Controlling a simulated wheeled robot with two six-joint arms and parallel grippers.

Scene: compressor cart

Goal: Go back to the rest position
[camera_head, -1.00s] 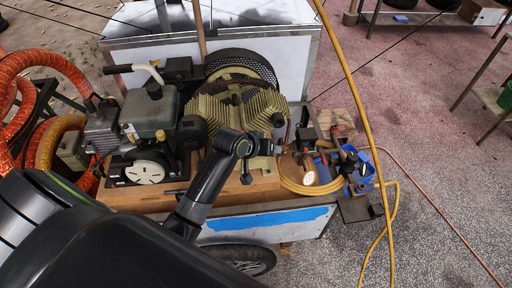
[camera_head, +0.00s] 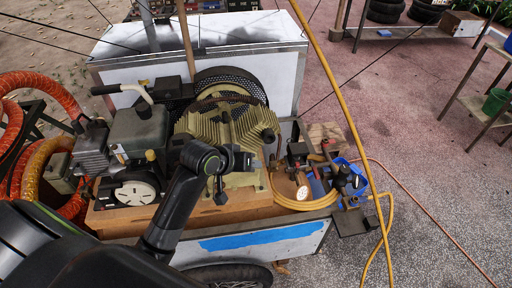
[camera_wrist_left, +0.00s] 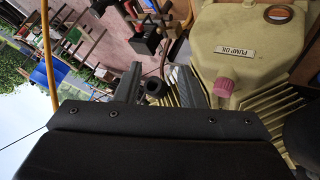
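My left gripper (camera_head: 262,165) hangs in front of the ribbed tan compressor pump (camera_head: 222,122) in the head view, pointing right. In the left wrist view its two grey fingers (camera_wrist_left: 157,85) stand apart with nothing held between them. A dark round knob (camera_wrist_left: 154,88) shows behind the gap; I cannot tell whether a finger touches it. The pump's tan housing (camera_wrist_left: 240,45), labelled "PUMP OIL", with a pink cap (camera_wrist_left: 223,87), is right of the fingers. My right gripper is in neither view.
The engine (camera_head: 135,130) stands left of the pump on the cart's wooden deck (camera_head: 115,222). A coiled yellow hose (camera_head: 285,200) and a blue bin (camera_head: 358,192) with fittings are at the right. A yellow hose (camera_head: 343,95) hangs across the view. Open floor (camera_head: 440,180) lies to the right.

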